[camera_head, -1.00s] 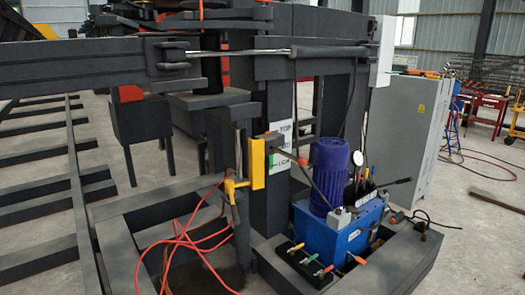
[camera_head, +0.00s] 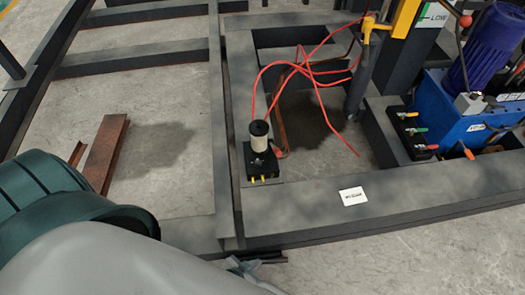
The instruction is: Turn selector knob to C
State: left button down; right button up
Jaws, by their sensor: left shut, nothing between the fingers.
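A small black box (camera_head: 262,167) sits on the dark steel base frame near the middle of the view. It carries a cream cylinder with a round black knob-like top (camera_head: 259,128) and yellow fittings at its front. I cannot tell if this is the selector knob, and no letter C is readable. My left arm comes in at the lower left. My left gripper (camera_head: 252,269) shows small and partly hidden beyond the arm, shut and empty, in front of the box and apart from it. My right gripper is not in view.
A black block (camera_head: 414,141) with red, green and yellow levers stands beside the blue hydraulic unit (camera_head: 450,110) at right. Red hoses (camera_head: 318,88) loop behind the black box. A white label (camera_head: 354,196) lies on the frame (camera_head: 300,215). A rusty beam (camera_head: 105,152) lies at left.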

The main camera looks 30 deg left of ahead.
aim_at(258, 163)
jog(key=u, duration=0.95)
jog(key=z, duration=0.2)
